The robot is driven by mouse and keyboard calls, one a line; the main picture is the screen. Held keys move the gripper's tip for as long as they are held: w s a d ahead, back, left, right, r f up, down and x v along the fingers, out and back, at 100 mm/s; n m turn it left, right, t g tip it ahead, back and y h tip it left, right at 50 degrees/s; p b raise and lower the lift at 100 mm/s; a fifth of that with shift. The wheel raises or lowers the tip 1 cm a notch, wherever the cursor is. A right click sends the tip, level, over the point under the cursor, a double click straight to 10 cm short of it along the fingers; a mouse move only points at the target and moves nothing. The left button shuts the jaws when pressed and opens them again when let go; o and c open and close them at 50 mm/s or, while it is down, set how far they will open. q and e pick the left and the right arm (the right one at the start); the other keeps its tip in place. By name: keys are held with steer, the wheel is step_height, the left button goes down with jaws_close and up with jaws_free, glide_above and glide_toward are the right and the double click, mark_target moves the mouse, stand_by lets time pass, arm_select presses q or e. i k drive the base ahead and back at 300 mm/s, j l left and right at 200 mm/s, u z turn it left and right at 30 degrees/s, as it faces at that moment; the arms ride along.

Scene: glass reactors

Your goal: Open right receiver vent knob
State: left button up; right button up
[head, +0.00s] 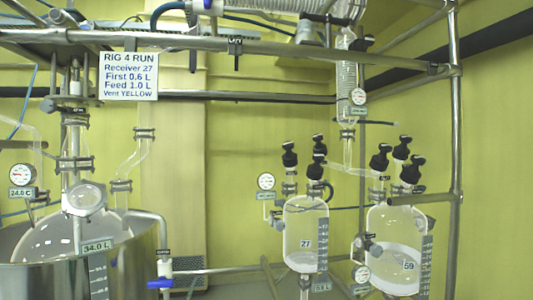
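The right receiver (383,222) is a clear glass vessel marked 59, with pale liquid in its lower part. Three black knobs stand on its top: a left one (380,158), a taller middle one (402,147) and a right one (412,171). I cannot tell which is the vent knob, or whether any is open. The left receiver (306,222), marked 27, carries similar black knobs (289,155). Neither of my grippers is in view.
A sign (128,76) reads "Rig 4 run, Receiver 27, First 0.6 L, Feed 1.0 L, Vent YELLOW". A steel post (456,150) stands right of the right receiver. A gauge (361,273) is at its lower left. A large reactor (75,240) fills the left.

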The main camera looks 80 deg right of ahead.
mark_target(402, 138)
steer(key=z, duration=3.8)
steer(key=i+l+u, duration=0.1)
steer(key=u, duration=0.4)
steer(key=l+u, duration=0.25)
steer(key=u, duration=0.25)
steer(key=i+l+u, duration=0.1)
steer(key=u, duration=0.4)
steer(key=l+u, duration=0.3)
steer(key=u, duration=0.2)
